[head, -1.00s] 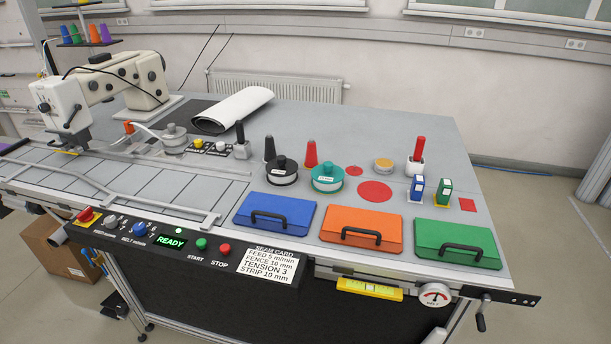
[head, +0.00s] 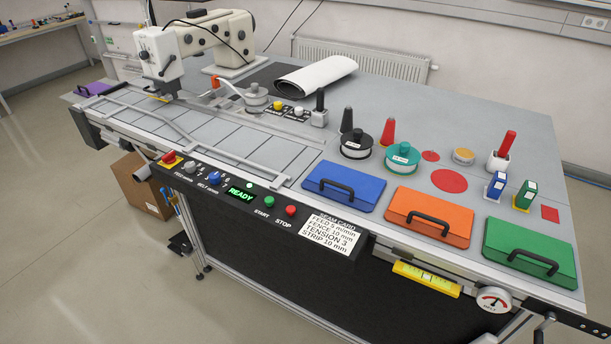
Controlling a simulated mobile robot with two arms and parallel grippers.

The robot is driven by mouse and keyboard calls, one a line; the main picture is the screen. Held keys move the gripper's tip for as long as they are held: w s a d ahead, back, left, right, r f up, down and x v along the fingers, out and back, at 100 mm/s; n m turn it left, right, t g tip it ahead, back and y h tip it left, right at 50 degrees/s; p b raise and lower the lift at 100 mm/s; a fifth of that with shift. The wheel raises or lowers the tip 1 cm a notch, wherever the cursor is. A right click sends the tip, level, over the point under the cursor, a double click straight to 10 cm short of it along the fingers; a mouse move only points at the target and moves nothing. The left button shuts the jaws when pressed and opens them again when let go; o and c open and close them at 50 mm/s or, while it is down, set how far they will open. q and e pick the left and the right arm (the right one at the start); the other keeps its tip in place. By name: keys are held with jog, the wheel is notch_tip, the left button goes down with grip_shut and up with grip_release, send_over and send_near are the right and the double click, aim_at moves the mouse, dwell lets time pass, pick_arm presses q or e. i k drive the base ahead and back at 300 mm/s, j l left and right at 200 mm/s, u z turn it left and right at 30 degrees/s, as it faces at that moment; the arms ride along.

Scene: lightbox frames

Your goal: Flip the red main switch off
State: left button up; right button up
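The red main switch (head: 170,157) is a small red knob on a yellow plate. It sits at the left end of the black control panel (head: 300,222) on the table's front edge. Its exact turn position is too small to tell. To its right are a grey knob (head: 189,167), a blue knob (head: 214,178), a lit green READY display (head: 241,194), a green START button (head: 269,202) and a red STOP button (head: 290,210). Neither of my grippers shows in the head view.
A sewing machine (head: 200,45) stands at the back left of the table. Blue (head: 344,187), orange (head: 430,217) and green (head: 530,253) cases lie along the front right. A cardboard box (head: 140,185) is on the floor below the switch. Floor left of the table is clear.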

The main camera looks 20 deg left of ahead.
aim_at(169, 158)
jog(key=u, duration=1.35)
